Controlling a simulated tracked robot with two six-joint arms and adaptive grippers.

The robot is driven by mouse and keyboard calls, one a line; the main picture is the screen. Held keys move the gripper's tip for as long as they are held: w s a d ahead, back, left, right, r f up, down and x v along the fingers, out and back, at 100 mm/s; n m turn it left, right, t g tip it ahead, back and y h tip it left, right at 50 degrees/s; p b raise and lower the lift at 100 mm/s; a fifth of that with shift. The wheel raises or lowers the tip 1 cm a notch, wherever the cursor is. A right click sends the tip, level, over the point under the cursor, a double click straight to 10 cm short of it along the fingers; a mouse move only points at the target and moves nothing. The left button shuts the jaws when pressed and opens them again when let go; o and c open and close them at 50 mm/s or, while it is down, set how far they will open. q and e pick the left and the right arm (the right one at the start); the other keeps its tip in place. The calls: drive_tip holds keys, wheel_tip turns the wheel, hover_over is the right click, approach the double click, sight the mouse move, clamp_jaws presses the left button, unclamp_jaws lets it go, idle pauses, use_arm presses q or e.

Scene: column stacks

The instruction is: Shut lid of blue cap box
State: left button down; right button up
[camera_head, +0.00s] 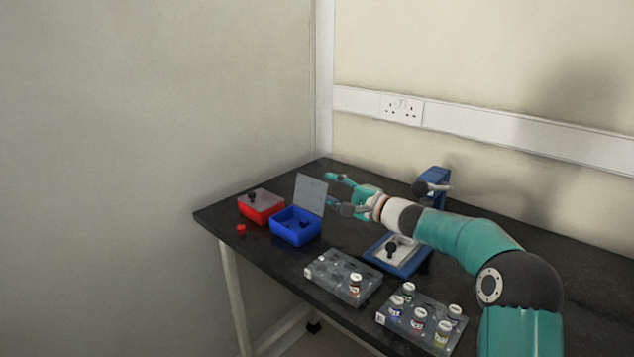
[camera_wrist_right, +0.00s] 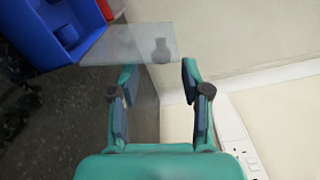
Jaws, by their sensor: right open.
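The blue box (camera_head: 295,227) stands open on the dark table, left of the middle. Its clear lid (camera_head: 311,193) stands up at the back edge, with a dark knob on it in the right wrist view (camera_wrist_right: 162,50). Inside the box is a blue round thing, seen in the right wrist view (camera_wrist_right: 67,36). My right gripper (camera_head: 329,188) is open, behind and to the right of the raised lid. In the right wrist view its fingers (camera_wrist_right: 157,85) are apart, with the lid's edge just ahead of their tips. I cannot tell whether they touch it. My left gripper is not in view.
A red box (camera_head: 261,207) with its lid down stands left of the blue one, and a red cap (camera_head: 241,229) lies before it. Vial racks (camera_head: 343,278) (camera_head: 421,318), a blue-framed device (camera_head: 397,254) and another blue device (camera_head: 434,178) stand to the right. A wall (camera_head: 450,80) rises behind.

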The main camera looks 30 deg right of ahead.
sight(318, 183)
drive_tip(key=shift+p+x, duration=0.35)
drive_tip(key=shift+x, duration=2)
